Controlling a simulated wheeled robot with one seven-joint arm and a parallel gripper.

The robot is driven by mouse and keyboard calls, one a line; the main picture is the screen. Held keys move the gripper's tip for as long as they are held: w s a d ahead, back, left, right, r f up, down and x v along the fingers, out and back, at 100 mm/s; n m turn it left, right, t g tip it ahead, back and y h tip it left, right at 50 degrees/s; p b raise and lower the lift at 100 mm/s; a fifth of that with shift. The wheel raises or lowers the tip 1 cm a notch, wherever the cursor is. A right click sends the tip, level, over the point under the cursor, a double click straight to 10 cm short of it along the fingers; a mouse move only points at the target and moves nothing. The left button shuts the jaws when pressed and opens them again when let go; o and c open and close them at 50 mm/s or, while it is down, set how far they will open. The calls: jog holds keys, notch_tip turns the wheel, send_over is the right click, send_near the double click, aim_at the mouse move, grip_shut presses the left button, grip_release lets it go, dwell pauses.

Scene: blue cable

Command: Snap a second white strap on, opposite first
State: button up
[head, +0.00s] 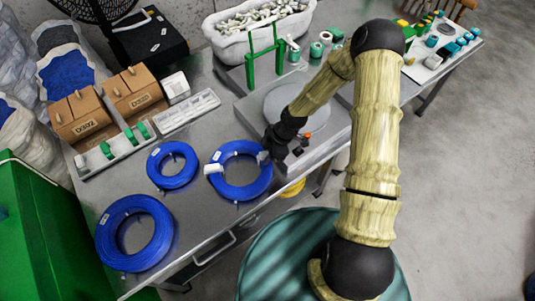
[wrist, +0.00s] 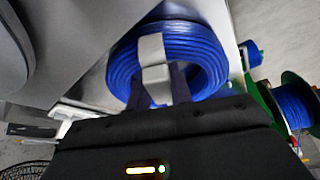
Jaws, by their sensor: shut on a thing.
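A coil of blue cable (head: 240,190) lies flat near the front edge of the grey bench; it also shows in the wrist view (wrist: 205,55). A first white strap (head: 213,169) sits around the coil's left side. My gripper (head: 268,148) is at the coil's right side, opposite that strap. It is shut on a second white strap (wrist: 151,48), whose pale body lies across the coil in the wrist view; it also shows in the head view (head: 263,157). The dark fingers hide part of this strap, and I cannot tell whether it is fully snapped.
Two more blue coils (head: 172,165) (head: 135,233) lie to the left. A grey turntable (head: 293,103) stands just behind my gripper. A white compartment tray (head: 187,111), brown boxes (head: 85,118) and a white bin (head: 258,35) of pale parts stand farther back.

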jog(key=shift+f+b, duration=0.35)
jog(key=shift+f, duration=0.25)
jog(key=shift+r, duration=0.15)
jog(key=shift+r+p, duration=0.35)
jog(key=shift+p, duration=0.05)
jog(key=shift+r, duration=0.15)
jog(key=shift+f, duration=0.4)
dwell(1.2)
jog(key=o, duration=1.2)
jog(key=shift+c, duration=0.2)
